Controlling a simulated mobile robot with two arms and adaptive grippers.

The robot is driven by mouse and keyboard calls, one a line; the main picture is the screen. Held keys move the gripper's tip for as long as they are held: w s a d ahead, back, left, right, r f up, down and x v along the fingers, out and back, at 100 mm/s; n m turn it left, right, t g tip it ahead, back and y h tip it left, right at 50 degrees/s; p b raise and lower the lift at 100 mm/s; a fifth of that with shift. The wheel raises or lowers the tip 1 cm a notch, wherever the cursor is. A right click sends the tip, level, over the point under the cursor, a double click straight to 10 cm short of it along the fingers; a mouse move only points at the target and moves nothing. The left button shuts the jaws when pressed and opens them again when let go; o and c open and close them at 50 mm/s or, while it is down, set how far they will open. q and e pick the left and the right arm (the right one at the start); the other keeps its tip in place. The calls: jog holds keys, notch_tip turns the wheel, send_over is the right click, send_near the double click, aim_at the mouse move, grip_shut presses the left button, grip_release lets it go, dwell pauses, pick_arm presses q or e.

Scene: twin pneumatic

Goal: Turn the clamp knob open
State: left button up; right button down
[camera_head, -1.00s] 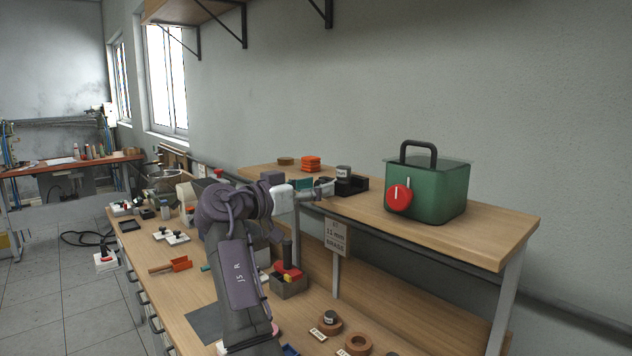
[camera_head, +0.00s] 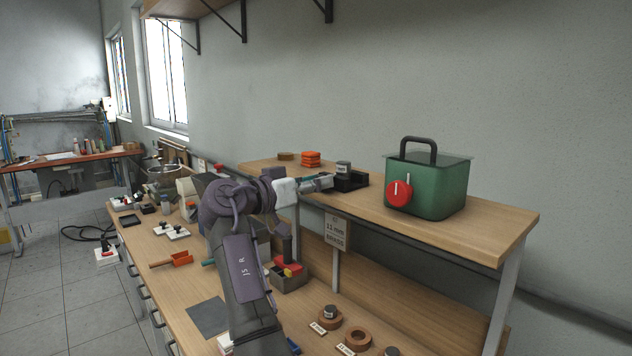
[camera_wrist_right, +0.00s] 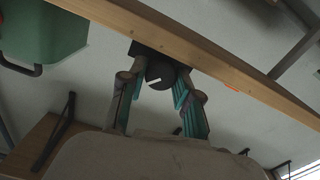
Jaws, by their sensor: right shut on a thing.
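The dark round clamp knob (camera_wrist_right: 161,73) with a white line across its face shows in the right wrist view, at the wooden shelf's front edge. The two teal-padded fingers of my right gripper (camera_wrist_right: 160,84) stand on either side of it and are shut on it. In the head view my right gripper (camera_head: 322,183) reaches the black clamp block (camera_head: 352,181) on the upper shelf; the knob is hard to make out there. A grey labelled cylinder (camera_head: 343,167) stands by the block. My left gripper is not in view.
A green box (camera_head: 450,190) with a red knob (camera_head: 398,193) stands on the upper shelf (camera_head: 470,232) to the right. Orange blocks (camera_head: 311,159) sit behind the clamp. A sign (camera_head: 337,232) hangs below the shelf edge. A bin (camera_head: 290,278) and wooden rings (camera_head: 357,340) are on the lower bench.

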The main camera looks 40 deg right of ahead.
jog(key=shift+n, duration=0.6)
jog(key=c, duration=0.8)
grip_release()
jog(key=shift+c, duration=0.2)
jog(key=a, duration=1.2)
jog(key=shift+s, duration=0.45)
